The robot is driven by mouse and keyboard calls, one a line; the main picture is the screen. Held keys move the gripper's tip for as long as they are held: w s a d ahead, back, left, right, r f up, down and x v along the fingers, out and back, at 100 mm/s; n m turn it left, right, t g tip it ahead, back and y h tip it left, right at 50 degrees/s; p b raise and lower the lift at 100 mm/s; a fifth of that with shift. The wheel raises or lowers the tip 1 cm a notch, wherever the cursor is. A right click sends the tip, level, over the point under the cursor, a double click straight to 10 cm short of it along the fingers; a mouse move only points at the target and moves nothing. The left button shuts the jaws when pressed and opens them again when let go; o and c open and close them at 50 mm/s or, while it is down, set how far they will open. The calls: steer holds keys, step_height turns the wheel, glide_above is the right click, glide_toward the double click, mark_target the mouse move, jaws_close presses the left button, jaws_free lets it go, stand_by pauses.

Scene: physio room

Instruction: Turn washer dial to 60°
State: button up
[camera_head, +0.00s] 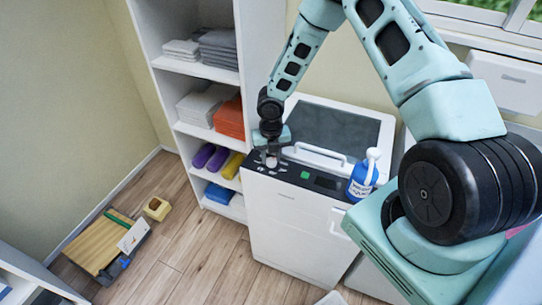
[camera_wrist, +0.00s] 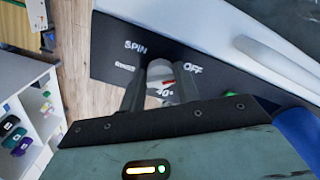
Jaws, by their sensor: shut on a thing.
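The white washer (camera_head: 290,222) stands against the wall, with a black control panel (camera_head: 312,179) along its top front edge. The pale round dial (camera_wrist: 160,69) sits on the panel between my fingers in the wrist view. A red mark shows on the dial, on the side toward the 40° label. SPIN, OFF and a partly covered RINSE label show around it; no 60° label is visible, and my gripper hides part of the panel. My gripper (camera_wrist: 163,80) is shut on the dial. In the head view my gripper (camera_head: 271,157) is at the panel's left end.
A green button (camera_head: 305,175) and a dark display lie right of the dial. The lid handle (camera_head: 318,154) rises behind the panel. A blue bottle (camera_head: 363,176) with a white pump stands on the washer's right. Shelves (camera_head: 208,72) with towels and rolls stand at left.

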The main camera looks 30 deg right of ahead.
steer(key=shift+m, duration=0.4)
steer(key=m+b, duration=0.1)
steer(key=m, duration=0.2)
steer(key=shift+d, duration=0.1)
steer(key=m, duration=0.3)
steer(key=shift+m+b, duration=0.3)
steer(key=shift+b, duration=0.1)
steer(key=m+b, duration=0.1)
steer(key=m, duration=0.3)
steer(key=shift+s+m, duration=0.15)
steer(key=shift+m, duration=0.15)
steer(key=m+b, duration=0.1)
steer(key=m, duration=0.2)
steer(key=shift+m, duration=0.3)
steer(key=m+b, duration=0.1)
steer(key=m, duration=0.2)
steer(key=shift+m, duration=0.3)
steer(key=m+b, duration=0.1)
steer(key=m, duration=0.2)
steer(key=shift+s+m, duration=0.15)
steer(key=shift+m, duration=0.25)
steer(key=m+b, duration=0.1)
steer(key=m, duration=0.5)
steer(key=shift+m+b, duration=0.3)
steer(key=shift+b, duration=0.1)
